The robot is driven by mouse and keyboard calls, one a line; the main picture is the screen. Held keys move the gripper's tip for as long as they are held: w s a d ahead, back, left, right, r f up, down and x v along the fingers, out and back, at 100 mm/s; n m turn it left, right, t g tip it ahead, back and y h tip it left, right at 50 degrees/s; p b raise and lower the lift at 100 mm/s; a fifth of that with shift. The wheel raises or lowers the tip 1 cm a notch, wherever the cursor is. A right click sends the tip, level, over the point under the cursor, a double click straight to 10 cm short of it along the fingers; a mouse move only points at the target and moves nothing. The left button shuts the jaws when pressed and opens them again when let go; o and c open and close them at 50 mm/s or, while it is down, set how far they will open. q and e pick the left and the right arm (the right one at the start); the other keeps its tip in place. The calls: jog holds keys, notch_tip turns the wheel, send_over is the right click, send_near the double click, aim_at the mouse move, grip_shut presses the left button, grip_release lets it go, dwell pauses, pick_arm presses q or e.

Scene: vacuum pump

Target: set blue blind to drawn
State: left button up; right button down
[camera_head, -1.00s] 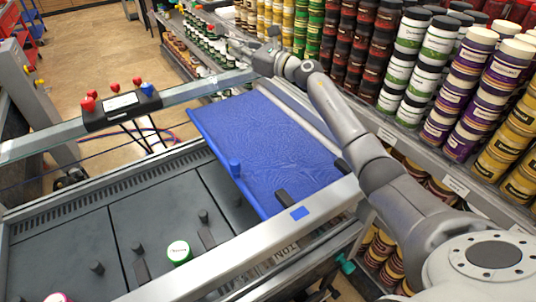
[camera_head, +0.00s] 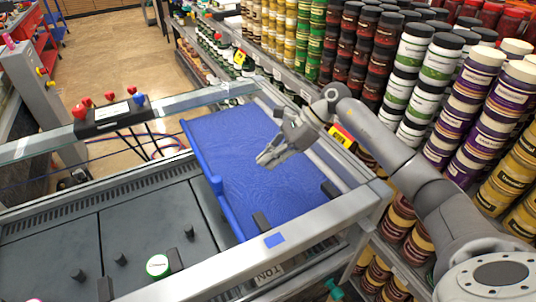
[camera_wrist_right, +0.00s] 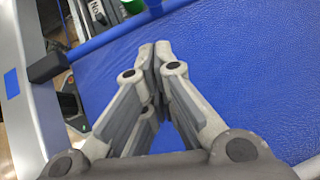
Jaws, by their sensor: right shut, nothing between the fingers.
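The blue blind (camera_head: 235,140) is a textured sheet stretched over the right part of the machine frame, and its near-left edge has a blue bar (camera_head: 222,205) with a small blue knob (camera_head: 216,185). Black panels to its left are uncovered. My right gripper (camera_head: 262,162) is above the blind, with its fingers pointing left toward the bar, shut and empty. In the wrist view the blind (camera_wrist_right: 240,65) fills the ground behind the shut fingers (camera_wrist_right: 155,48), and the bar (camera_wrist_right: 105,38) crosses beyond them. I cannot tell the exact height of the fingertips. My left gripper is not in view.
A metal rail (camera_head: 300,232) with a blue square runs along the near side. A black box with red and blue knobs (camera_head: 108,117) sits on the far rail. Shelves of stacked jars (camera_head: 405,70) stand close on the right. A white-lidded green jar (camera_head: 158,266) is on the panels.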

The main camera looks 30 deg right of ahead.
jog(key=w+a+f+p, duration=0.2)
jog(key=a+f+p, duration=0.2)
jog(key=a, duration=0.4)
jog(key=shift+a+f, duration=0.3)
jog(key=shift+f, duration=0.1)
jog(key=a+b, duration=0.6)
jog(key=a, duration=1.5)
jog(key=shift+s+a+b, duration=0.35)
jog(key=shift+s+a, duration=0.05)
jog(key=shift+r, duration=0.1)
